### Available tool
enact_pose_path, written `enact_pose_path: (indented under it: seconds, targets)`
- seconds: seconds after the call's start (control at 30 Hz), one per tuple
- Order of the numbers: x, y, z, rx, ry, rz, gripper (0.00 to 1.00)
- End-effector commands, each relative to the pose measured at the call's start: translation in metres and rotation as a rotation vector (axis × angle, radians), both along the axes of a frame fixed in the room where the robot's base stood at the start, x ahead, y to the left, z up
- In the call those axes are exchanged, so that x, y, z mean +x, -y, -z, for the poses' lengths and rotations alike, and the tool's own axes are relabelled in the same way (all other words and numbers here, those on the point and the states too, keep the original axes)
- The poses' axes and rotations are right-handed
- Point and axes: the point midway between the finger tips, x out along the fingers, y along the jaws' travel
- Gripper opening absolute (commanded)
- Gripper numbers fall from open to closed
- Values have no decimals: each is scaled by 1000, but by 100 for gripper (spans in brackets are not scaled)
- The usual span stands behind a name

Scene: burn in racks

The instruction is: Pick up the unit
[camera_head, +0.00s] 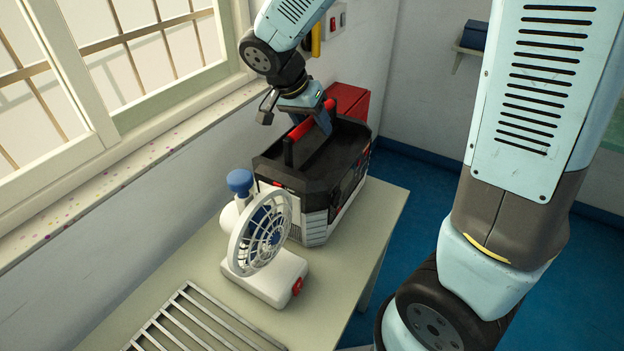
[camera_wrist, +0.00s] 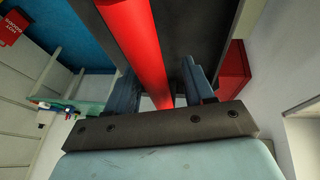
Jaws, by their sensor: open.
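The unit (camera_head: 322,199) is a black and white box with a red bar handle (camera_head: 309,124) on top. It stands upright on the table, behind the fan. My gripper (camera_head: 313,121) is at the far part of the handle, above the unit. In the wrist view the red handle (camera_wrist: 137,42) runs between the two blue fingers of my gripper (camera_wrist: 160,90). The fingers are open, one on each side of the handle, with a gap on the right side.
A white fan (camera_head: 264,240) with a blue hub stands on the table (camera_head: 345,285) close in front of the unit. A metal rack (camera_head: 200,322) lies at the near edge. A red box (camera_head: 349,101) is behind the unit. The window wall is close on the left.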

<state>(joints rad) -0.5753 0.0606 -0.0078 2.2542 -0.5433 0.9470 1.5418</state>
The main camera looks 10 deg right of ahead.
Motion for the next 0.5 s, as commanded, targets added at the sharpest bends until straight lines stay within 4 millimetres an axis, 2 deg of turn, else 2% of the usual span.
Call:
enact_pose_path:
  seconds: [0.2, 0.5]
  targets:
    - [0, 0, 0, 0, 0, 0, 52]
    - [0, 0, 0, 0, 0, -1, 23]
